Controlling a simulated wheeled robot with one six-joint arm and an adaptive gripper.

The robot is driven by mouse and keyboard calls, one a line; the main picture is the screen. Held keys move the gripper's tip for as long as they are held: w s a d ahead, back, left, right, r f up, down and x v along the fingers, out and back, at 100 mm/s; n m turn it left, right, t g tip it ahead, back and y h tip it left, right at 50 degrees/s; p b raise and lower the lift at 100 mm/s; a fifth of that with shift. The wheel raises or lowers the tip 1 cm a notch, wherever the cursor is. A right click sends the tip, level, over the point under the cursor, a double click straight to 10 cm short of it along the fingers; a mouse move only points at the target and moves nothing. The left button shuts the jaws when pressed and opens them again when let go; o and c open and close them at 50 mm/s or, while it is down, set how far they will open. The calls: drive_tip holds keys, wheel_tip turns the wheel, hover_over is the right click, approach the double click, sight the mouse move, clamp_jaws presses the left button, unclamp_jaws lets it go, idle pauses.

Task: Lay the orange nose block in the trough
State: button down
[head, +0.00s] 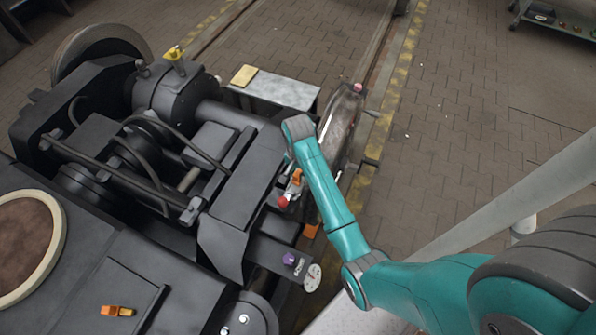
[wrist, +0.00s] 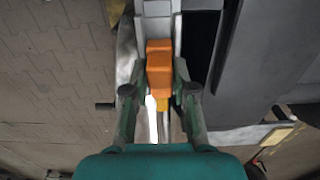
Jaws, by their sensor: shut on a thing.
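My gripper (wrist: 160,75) is shut on an orange block (wrist: 159,62), which sits between its two fingers in the wrist view. In the head view my gripper (head: 292,182) is low beside the right side of the dark bogie, and a bit of orange (head: 297,176) shows at it. A light grey channel-like part (wrist: 157,12) lies just beyond the block in the wrist view; it looks like the trough. I cannot tell whether the block touches it. My arm hides part of this spot in the head view.
The dark bogie frame (head: 245,190) stands close on the left. A wheel (head: 343,125) is behind my arm. A purple knob (head: 290,259) and another orange piece (head: 118,310) are on the bogie. Paved floor (head: 470,130) on the right is clear.

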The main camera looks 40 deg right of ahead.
drive_tip(key=shift+f, duration=0.45)
drive_tip(key=c, duration=0.8)
unclamp_jaws()
drive_tip(key=shift+c, duration=0.2)
wheel_tip(320, 180, up, 7)
drive_tip(key=shift+r, duration=0.2)
